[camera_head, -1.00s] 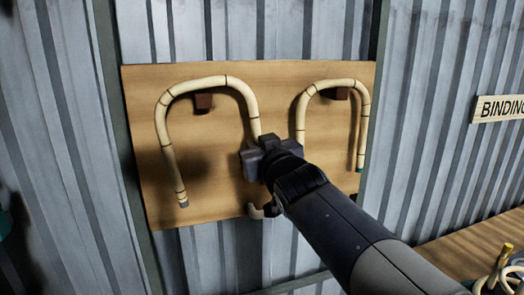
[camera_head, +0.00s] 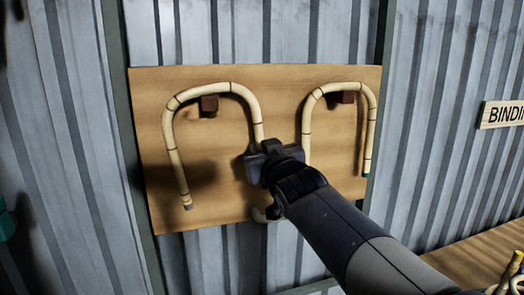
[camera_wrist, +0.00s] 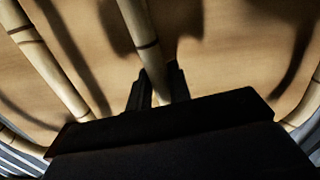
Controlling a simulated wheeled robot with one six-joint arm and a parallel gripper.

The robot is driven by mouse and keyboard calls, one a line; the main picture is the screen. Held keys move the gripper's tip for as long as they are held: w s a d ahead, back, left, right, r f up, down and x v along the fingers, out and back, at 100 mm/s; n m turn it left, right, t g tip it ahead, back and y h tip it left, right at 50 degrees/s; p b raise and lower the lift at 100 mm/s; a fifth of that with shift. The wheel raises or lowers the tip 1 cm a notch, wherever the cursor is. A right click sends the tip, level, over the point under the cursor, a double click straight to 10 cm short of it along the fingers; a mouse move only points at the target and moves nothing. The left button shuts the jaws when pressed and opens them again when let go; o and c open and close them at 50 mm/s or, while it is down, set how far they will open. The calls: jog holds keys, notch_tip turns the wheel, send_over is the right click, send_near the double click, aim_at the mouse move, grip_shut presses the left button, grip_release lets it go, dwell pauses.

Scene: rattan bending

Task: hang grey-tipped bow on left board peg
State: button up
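The pale grey-tipped bow (camera_head: 173,150) stands open end down in front of the left half of the wooden board (camera_head: 225,205). Its arch passes just above the dark left peg (camera_head: 209,104); I cannot tell whether they touch. Its grey tip (camera_head: 187,207) hangs at lower left. My gripper (camera_head: 256,158) is at the bow's right leg. In the wrist view my gripper (camera_wrist: 158,88) has a finger on each side of a rattan rod (camera_wrist: 146,48) and appears shut on it. The end of the right leg (camera_head: 260,214) shows below the gripper, partly hidden.
A second bow (camera_head: 371,125) with a green tip hangs at the right peg (camera_head: 346,97), close to my gripper's right. Corrugated metal wall (camera_head: 440,130) surrounds the board. A wooden bench (camera_head: 480,262) with rattan pieces is at lower right. A sign (camera_head: 502,113) is on the right.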

jog(key=o, duration=0.5)
jog(key=shift+s, duration=0.15)
jog(key=shift+p+v, duration=1.25)
jog(key=shift+v, duration=4.05)
jog(key=shift+d+r, duration=0.1)
